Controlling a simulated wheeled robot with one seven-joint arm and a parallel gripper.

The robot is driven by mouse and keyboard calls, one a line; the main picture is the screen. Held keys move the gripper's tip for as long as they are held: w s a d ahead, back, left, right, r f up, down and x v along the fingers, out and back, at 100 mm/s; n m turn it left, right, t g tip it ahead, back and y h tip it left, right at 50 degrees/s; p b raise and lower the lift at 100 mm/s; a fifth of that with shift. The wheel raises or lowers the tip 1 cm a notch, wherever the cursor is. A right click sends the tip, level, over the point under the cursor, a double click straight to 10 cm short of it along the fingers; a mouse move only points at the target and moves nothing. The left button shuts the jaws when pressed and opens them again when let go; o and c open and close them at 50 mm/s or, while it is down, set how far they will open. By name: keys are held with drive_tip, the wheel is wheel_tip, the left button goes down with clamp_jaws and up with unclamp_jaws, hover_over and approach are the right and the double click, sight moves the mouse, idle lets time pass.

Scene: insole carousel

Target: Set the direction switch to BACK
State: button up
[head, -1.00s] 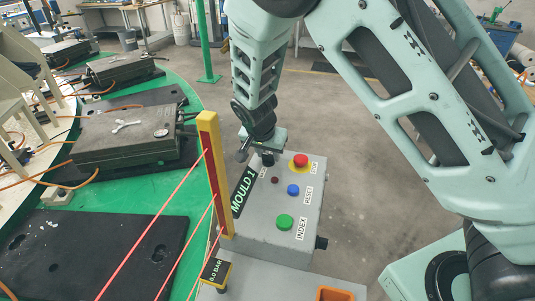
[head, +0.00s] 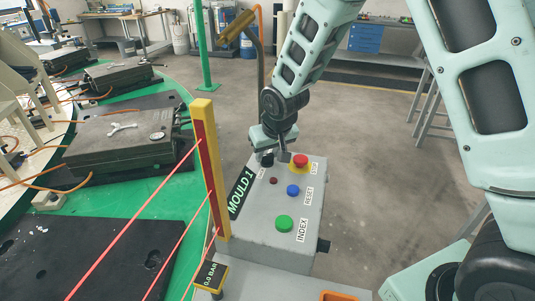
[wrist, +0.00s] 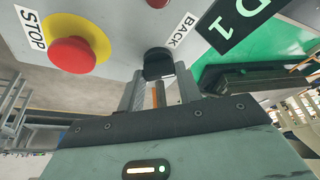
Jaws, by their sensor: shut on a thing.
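The direction switch (wrist: 158,62) is a black knob on the grey control box, beside the BACK label (wrist: 177,31) in the wrist view. My gripper (wrist: 161,82) has one finger on each side of the knob and is shut on it. In the head view my gripper (head: 276,155) is at the far end of the box, over the dark switch (head: 266,159), which it partly covers. The knob's pointer and its exact setting cannot be made out.
The red STOP button (head: 300,160) sits close to my gripper, with the blue RESET button (head: 293,190) and green INDEX button (head: 284,223) nearer. A yellow post (head: 208,170) with red beams stands left of the control box (head: 270,238).

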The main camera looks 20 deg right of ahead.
drive_tip(key=shift+n, duration=0.5)
drive_tip(key=o, duration=1)
drive_tip(key=shift+r, duration=0.1)
drive_tip(key=v, duration=0.5)
drive_tip(key=b+v, duration=0.1)
drive_tip(key=v, duration=0.5)
drive_tip(key=b+v, duration=0.1)
drive_tip(key=v, duration=0.5)
drive_tip(key=shift+d+r, duration=0.15)
drive_tip(key=shift+d, duration=0.15)
